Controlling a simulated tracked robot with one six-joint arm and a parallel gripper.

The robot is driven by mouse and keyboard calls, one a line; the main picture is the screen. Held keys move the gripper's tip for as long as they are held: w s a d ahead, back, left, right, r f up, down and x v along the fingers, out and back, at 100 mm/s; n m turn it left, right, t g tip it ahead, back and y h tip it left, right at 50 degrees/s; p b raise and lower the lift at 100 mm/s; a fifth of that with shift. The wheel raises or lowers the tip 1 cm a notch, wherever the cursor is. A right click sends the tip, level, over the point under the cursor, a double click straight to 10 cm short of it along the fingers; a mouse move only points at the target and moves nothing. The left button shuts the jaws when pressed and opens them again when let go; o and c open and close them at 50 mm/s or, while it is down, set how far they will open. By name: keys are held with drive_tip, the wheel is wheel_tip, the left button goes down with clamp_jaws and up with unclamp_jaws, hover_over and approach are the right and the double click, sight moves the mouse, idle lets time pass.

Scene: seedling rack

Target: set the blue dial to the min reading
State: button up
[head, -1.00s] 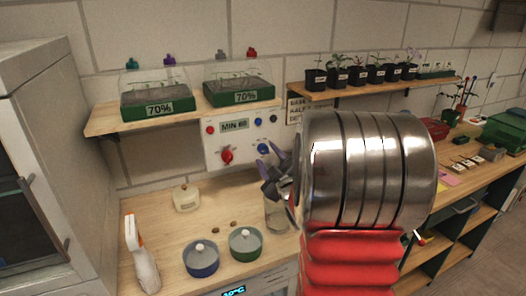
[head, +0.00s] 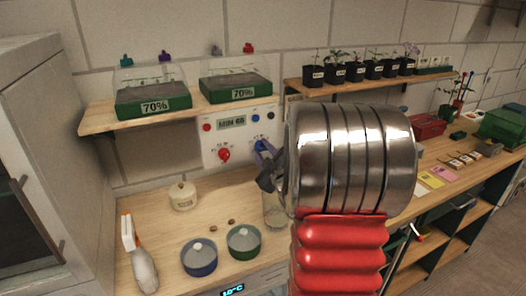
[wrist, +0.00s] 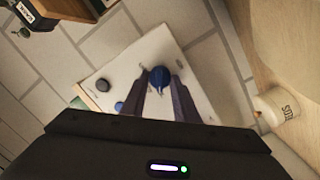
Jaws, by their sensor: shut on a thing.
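The blue dial (head: 260,145) sits at the lower right of the white control panel (head: 210,140) on the back wall. My gripper (head: 264,160) reaches it from the right and covers part of it. In the wrist view the blue dial (wrist: 159,75) lies between the tips of my two fingers (wrist: 160,88), which are shut on it. The dial's pointer and scale marks are too small or hidden to read. The panel's display (head: 231,124) shows MIN and a number, blurred.
A red dial (head: 224,154) is left of the blue one, with small buttons above. A shelf with green seed trays (head: 235,89) overhangs the panel. A jar (head: 275,210) stands below my gripper. Two lidded pots (head: 199,258) and a spray bottle (head: 139,255) are on the bench.

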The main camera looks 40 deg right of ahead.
drive_tip(key=shift+c, duration=1.4)
drive_tip(key=shift+f+m, duration=0.1)
drive_tip(key=shift+m, duration=0.2)
drive_tip(key=m, duration=0.7)
drive_tip(key=shift+g+y, duration=0.3)
drive_tip(key=m, duration=0.3)
drive_tip(key=shift+d+m, duration=0.1)
drive_tip(key=shift+m, duration=0.3)
drive_tip(key=m, duration=0.3)
drive_tip(key=m+y, duration=0.1)
drive_tip(key=m, duration=0.2)
drive_tip(key=shift+s+d, duration=0.1)
drive_tip(key=shift+d, duration=0.1)
drive_tip(key=m, duration=0.5)
drive_tip(key=shift+y, duration=0.3)
drive_tip(key=shift+f, duration=0.1)
